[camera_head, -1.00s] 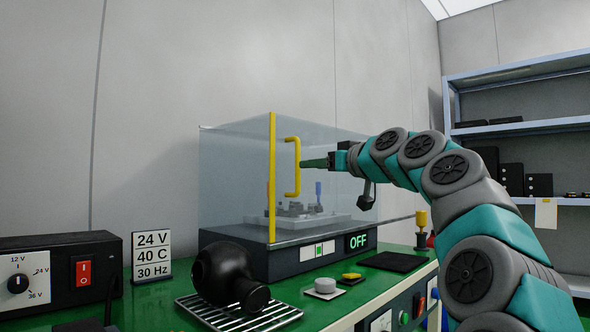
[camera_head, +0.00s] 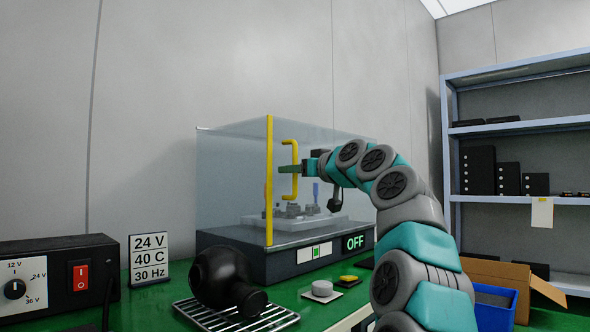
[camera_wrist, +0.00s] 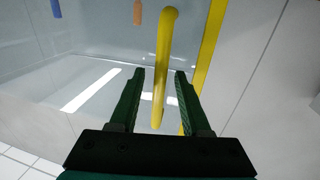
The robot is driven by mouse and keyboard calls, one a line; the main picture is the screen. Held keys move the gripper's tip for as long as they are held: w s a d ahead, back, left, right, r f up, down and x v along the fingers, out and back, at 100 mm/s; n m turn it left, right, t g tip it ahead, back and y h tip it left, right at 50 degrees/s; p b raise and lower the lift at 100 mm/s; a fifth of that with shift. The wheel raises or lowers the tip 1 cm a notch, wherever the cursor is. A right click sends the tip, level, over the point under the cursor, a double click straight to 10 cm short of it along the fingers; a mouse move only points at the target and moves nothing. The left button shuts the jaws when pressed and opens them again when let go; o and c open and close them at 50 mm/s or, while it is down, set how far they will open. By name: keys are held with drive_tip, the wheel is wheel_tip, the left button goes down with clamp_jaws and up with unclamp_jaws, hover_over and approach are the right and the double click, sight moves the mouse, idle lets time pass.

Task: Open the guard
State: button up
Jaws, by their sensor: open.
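The guard is a clear box (camera_head: 228,180) on a dark base on the green bench, with a yellow edge strip (camera_head: 269,200) and a yellow handle (camera_head: 294,170) on its front. It looks closed. In the wrist view the handle (camera_wrist: 161,75) passes between the two green fingers of my gripper (camera_wrist: 158,85), with a visible gap on each side. My gripper (camera_head: 290,169) is open at the handle in the head view. The base carries a lit OFF display (camera_head: 355,242).
A black rounded object (camera_head: 222,278) lies on a wire rack (camera_head: 262,318) in front of the guard. A grey knob (camera_head: 321,289) and a yellow button (camera_head: 348,278) are nearby. A power unit (camera_head: 60,275) stands left. A blue bin (camera_head: 495,305) and shelves (camera_head: 520,127) are at right.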

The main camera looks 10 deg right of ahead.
drive_tip(key=shift+c, duration=0.3)
clamp_jaws()
idle(1.1)
